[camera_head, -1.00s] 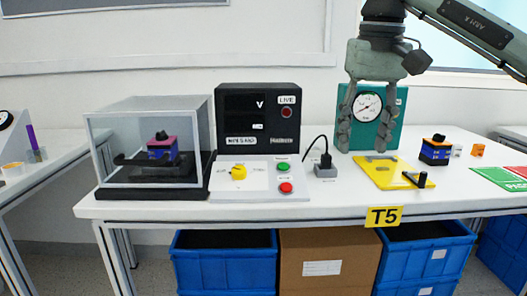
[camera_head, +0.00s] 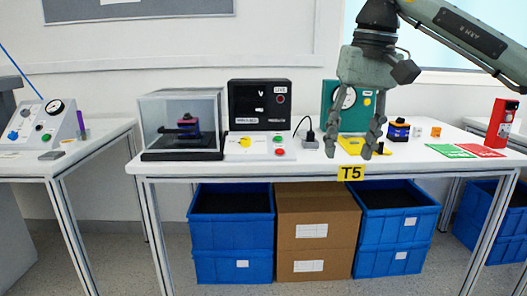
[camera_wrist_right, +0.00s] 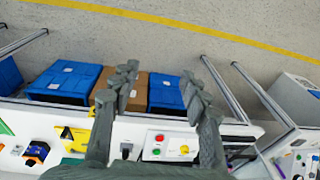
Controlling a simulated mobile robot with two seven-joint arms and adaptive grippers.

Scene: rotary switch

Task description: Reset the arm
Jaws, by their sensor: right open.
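My right gripper (camera_head: 350,152) hangs from the upper right in the head view, fingers pointing down, open and empty. It overlaps the table's front edge in the picture and touches nothing that I can make out. In the right wrist view its two fingers (camera_wrist_right: 158,82) are spread apart with nothing between them. The yellow rotary knob (camera_head: 245,142) is on the white panel left of the gripper, and shows in the wrist view (camera_wrist_right: 184,149). A green button (camera_head: 279,138) and a red button (camera_head: 279,152) are beside it. My left gripper is not in view.
A clear case (camera_head: 181,123) and a black display box (camera_head: 260,104) stand on the white table (camera_head: 165,168). A teal gauge box (camera_head: 328,97) is partly behind the gripper. Blue bins (camera_head: 231,235) and cardboard boxes (camera_head: 316,235) are below. Floor in front is clear.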

